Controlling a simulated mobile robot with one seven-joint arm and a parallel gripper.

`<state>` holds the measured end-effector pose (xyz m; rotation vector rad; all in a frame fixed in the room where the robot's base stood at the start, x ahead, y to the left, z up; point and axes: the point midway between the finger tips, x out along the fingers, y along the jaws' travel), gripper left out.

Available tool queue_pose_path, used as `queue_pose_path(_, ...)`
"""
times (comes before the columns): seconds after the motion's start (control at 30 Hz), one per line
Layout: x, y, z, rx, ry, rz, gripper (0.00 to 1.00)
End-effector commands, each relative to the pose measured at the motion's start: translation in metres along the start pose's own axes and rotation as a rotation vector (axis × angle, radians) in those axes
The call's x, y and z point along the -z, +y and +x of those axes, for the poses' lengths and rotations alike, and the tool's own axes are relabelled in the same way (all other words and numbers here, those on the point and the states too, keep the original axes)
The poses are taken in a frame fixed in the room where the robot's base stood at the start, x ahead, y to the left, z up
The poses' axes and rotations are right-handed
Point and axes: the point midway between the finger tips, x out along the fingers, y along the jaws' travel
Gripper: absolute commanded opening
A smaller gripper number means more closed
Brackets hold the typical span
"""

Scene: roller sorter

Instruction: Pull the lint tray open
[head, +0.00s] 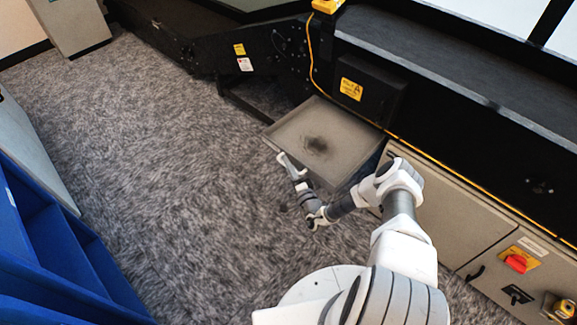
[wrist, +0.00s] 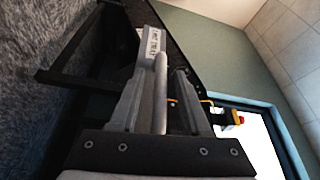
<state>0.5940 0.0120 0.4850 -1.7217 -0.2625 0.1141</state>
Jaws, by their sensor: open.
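The lint tray (head: 290,132) is a shallow grey tray that juts out from the black sorter, with its inside in view and a dark lint patch in the middle. My gripper (head: 284,163) is at its outer front edge, low near the left corner. In the wrist view, a pale round handle bar (wrist: 161,85) runs between the two grey fingers, which are open around it. Contact between fingers and bar cannot be told.
The black sorter (head: 455,105) runs along the back and right, above beige cabinets (head: 440,225) with a red switch (head: 516,263). Blue bins (head: 60,245) stand at the lower left. The carpet (head: 170,150) in front of the tray is clear.

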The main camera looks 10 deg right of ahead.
Motion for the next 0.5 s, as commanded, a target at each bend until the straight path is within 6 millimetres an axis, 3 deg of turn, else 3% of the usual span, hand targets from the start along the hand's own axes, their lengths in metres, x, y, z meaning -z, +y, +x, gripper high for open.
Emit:
queue_pose_path(0.17,0.000,-0.002,-0.023,-0.003,0.000,0.002,0.47)
queue_pose_path(0.5,0.001,-0.002,-0.107,-0.004,0.002,0.003,0.47)
